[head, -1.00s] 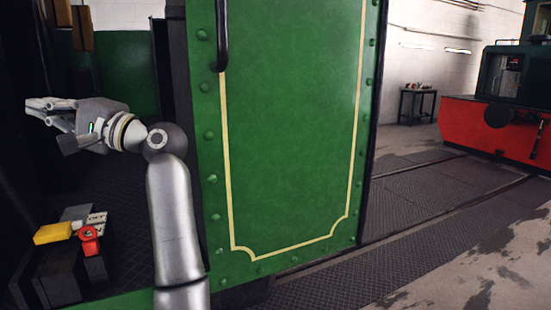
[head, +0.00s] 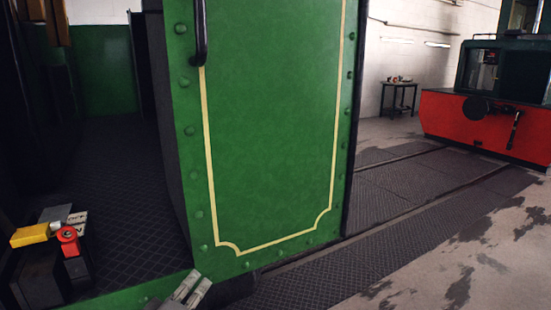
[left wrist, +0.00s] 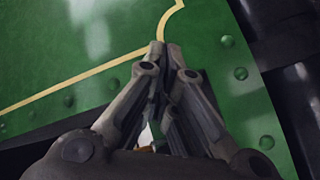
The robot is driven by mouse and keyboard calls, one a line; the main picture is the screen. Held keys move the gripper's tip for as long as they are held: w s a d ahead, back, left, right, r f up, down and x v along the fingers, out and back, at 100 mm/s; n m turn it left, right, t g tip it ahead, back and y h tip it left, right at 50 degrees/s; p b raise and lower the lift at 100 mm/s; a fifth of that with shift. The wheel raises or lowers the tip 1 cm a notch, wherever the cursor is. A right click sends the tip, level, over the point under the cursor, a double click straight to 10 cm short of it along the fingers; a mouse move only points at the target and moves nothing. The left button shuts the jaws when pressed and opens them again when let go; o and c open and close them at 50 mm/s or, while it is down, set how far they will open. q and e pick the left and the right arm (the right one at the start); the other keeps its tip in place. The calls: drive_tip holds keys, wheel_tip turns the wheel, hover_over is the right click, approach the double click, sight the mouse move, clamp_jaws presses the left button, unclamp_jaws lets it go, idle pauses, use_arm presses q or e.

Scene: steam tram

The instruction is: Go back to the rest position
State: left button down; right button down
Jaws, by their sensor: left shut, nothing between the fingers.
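My left gripper (head: 188,291) shows at the bottom edge of the head view, in front of the lower edge of the green tram panel (head: 270,130). Only its fingertips show there. In the left wrist view the left gripper (left wrist: 164,50) is shut and empty, with the green panel and its yellow line (left wrist: 75,80) behind the fingers. I cannot tell whether the fingertips touch the panel. My right gripper is not in view.
A dark handrail (head: 200,32) runs down the panel. At left, a red-topped part (head: 68,240) and a yellow block (head: 30,235) sit by the dark tram floor (head: 140,200). A red vehicle (head: 480,125) and small table (head: 398,97) stand at right. Floor at right is open.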

use_arm(q)
drive_tip(key=s+f+m+g, duration=0.45)
drive_tip(key=s+f, duration=0.35)
drive_tip(key=f, duration=0.3)
drive_tip(key=s+a+f+m+g+y, duration=0.2)
drive_tip(key=s+f+m+g, duration=0.3)
drive_tip(key=s, duration=0.6)
drive_tip(key=s+a+f+m+g+y, duration=0.15)
drive_tip(key=s+f+g, duration=0.35)
drive_tip(key=s, duration=0.6)
wheel_tip(320, 180, down, 24)
drive_tip(key=p, duration=0.2)
drive_tip(key=s+a+f+p, duration=0.2)
drive_tip(key=s+a+f, duration=0.1)
drive_tip(key=s+f, duration=1.2)
drive_tip(key=s+g, duration=0.1)
drive_tip(key=s, duration=0.2)
drive_tip(key=shift+y+p, duration=0.3)
drive_tip(key=shift+y, duration=0.05)
drive_tip(key=shift+a, duration=0.1)
